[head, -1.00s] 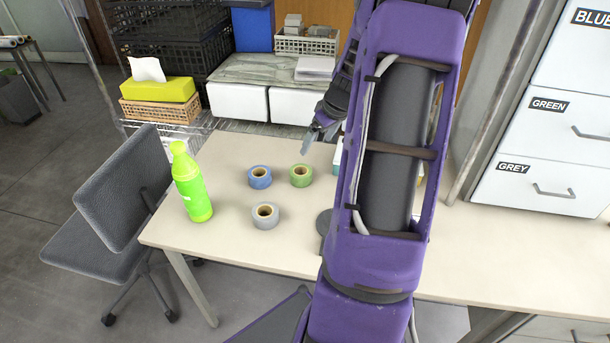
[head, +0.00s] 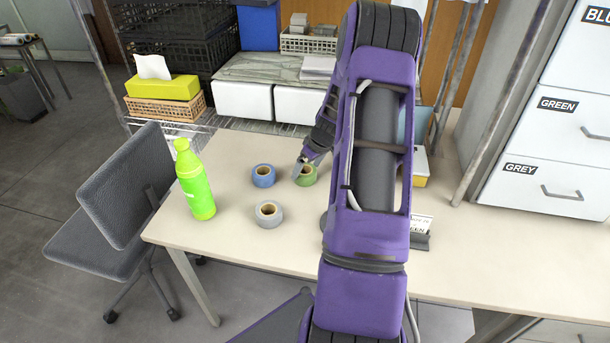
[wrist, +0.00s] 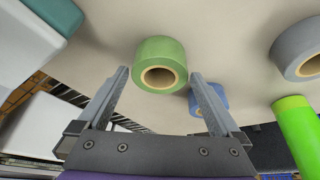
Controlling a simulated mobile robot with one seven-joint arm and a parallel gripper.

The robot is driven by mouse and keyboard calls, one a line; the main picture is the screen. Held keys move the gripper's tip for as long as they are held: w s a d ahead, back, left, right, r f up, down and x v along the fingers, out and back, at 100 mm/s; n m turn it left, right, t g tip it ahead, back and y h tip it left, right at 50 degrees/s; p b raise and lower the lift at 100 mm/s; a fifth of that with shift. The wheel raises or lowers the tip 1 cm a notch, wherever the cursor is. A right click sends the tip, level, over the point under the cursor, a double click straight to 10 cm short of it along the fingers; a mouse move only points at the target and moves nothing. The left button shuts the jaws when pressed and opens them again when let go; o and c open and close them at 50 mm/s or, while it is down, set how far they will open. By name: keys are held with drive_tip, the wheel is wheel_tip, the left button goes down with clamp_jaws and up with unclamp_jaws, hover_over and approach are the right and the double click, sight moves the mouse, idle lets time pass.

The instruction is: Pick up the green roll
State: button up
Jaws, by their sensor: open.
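The green roll (head: 306,177) lies on the table, partly behind my gripper in the head view. In the wrist view the green roll (wrist: 160,64) shows near the top middle, between and just beyond the fingertips. My gripper (wrist: 160,76) is open and empty, with one finger to each side of the roll's near part. In the head view my gripper (head: 308,162) is low over the table at the roll. I cannot tell whether a finger touches the roll.
A blue roll (head: 263,175) lies left of the green one, close to a finger in the wrist view (wrist: 211,98). A grey roll (head: 268,213) and a green bottle (head: 194,180) stand nearer the table's left side. A small sign (head: 420,226) stands right of my arm.

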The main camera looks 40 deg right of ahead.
drive_tip(key=shift+x, duration=1.15)
drive_tip(key=shift+r, duration=0.1)
drive_tip(key=c, duration=1.1)
